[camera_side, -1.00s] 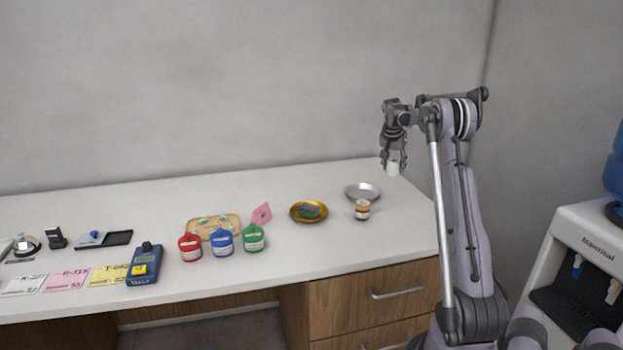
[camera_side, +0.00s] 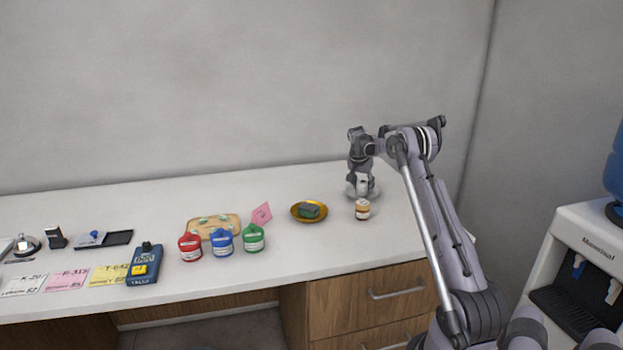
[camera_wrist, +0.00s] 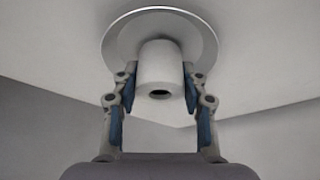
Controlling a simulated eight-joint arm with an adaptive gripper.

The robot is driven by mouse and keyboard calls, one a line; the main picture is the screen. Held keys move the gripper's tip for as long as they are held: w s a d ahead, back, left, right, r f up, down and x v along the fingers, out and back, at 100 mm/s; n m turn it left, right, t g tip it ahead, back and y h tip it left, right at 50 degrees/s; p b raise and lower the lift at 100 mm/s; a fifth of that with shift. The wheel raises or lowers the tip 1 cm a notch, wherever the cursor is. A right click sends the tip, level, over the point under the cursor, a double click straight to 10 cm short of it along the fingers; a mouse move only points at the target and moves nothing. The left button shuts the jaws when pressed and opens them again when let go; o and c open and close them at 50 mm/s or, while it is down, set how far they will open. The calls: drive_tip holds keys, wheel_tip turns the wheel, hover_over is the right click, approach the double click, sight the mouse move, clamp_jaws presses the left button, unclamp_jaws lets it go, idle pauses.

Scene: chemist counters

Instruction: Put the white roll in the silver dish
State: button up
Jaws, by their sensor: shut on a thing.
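The white roll (camera_wrist: 160,66) is held upright between the two fingers of my gripper (camera_wrist: 160,85) in the wrist view. In that view the silver dish (camera_wrist: 118,38) lies just beyond the roll, and the roll covers part of it. In the side view my gripper (camera_side: 362,186) is low over the silver dish (camera_side: 374,194) at the back right of the counter, with the roll (camera_side: 362,185) between its fingers. The gripper hides much of the dish. I cannot tell whether the roll touches the dish.
A small jar with an orange label (camera_side: 362,209) stands just in front of the dish. A gold dish (camera_side: 296,213) with a green and grey block is to the left. Red, blue and green containers (camera_side: 222,240) stand farther left. The counter behind the dishes is clear.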

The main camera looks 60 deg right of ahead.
drive_tip(key=shift+f, duration=0.25)
drive_tip(key=o, duration=1.1)
drive_tip(key=shift+o, duration=0.2)
drive_tip(key=shift+r, duration=0.1)
drive_tip(key=v, duration=1.2)
drive_tip(key=w+a+r+n+t, duration=0.1)
drive_tip(key=a+r+n, duration=0.15)
drive_tip(key=a, duration=0.75)
drive_tip(key=w+a+r+n+t+y, duration=0.15)
drive_tip(key=a+n, duration=0.25)
drive_tip(key=a, duration=0.6)
drive_tip(key=w+a+r+n+t, duration=0.1)
drive_tip(key=a+r+n+t, duration=0.15)
drive_tip(key=a, duration=0.75)
drive_tip(key=s+a+f+n+y, duration=0.1)
drive_tip(key=s+a+f+n, duration=0.1)
drive_tip(key=a, duration=0.5)
drive_tip(key=s+a+f+n+t+y, duration=0.1)
drive_tip(key=s+a+f+n, duration=0.1)
drive_tip(key=s+a+n, duration=0.2)
drive_tip(key=s+a+f+n+t+y, duration=0.1)
drive_tip(key=s+a+f+n, duration=0.1)
drive_tip(key=s+a, duration=0.5)
drive_tip(key=a+n, duration=0.1)
drive_tip(key=a, duration=0.3)
drive_tip(key=shift+s+a+f, duration=0.25)
drive_tip(key=shift+s+f, duration=0.05)
drive_tip(key=shift+f, duration=0.05)
